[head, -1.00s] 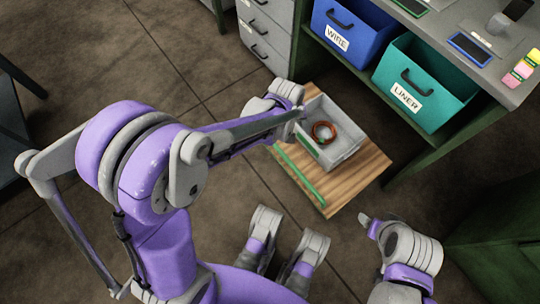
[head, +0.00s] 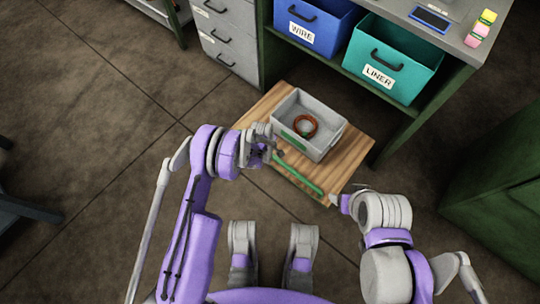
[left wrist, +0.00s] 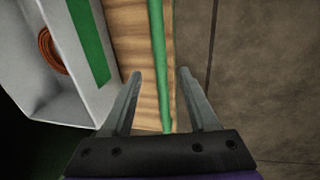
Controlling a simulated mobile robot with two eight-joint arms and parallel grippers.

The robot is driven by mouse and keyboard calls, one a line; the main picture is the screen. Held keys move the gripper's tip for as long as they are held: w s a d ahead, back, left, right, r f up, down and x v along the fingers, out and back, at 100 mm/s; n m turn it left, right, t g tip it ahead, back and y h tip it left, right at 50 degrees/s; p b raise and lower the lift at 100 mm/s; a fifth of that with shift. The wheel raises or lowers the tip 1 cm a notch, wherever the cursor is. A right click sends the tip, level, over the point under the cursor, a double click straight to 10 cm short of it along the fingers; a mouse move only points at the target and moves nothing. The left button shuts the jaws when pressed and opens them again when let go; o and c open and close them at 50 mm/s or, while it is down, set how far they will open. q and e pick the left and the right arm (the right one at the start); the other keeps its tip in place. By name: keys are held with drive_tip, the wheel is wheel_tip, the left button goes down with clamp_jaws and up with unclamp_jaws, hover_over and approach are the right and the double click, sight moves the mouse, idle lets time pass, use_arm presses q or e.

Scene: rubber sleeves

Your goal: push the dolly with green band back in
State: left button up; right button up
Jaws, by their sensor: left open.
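The dolly is a low wooden board (head: 350,150) with a green band (head: 300,177) along its near edge. It stands on the floor, partly out from under the bench. My left gripper (head: 272,150) is over the left part of the near edge. In the left wrist view its two fingers (left wrist: 160,75) are apart, with the green band (left wrist: 157,40) running between them in the picture; I cannot tell whether they touch it. My right gripper (head: 340,199) is near the board's right front corner; its jaws are too small to read.
A grey bin (head: 327,142) with a copper-coloured ring (head: 305,126) inside rides on the dolly. Above, the bench shelf holds a blue WIRE bin (head: 318,30) and a teal LINER bin (head: 395,65). Grey drawers (head: 228,40) stand left of the bench.

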sight(272, 156)
use_arm(q)
drive_tip(key=f, duration=0.2)
drive_tip(key=w+f+b, duration=0.1)
drive_tip(key=f, duration=0.2)
drive_tip(key=d+f+b, duration=0.1)
drive_tip(key=f, duration=0.2)
drive_tip(key=shift+w+f, duration=0.2)
drive_tip(key=shift+f, duration=0.05)
clamp_jaws()
idle(1.0)
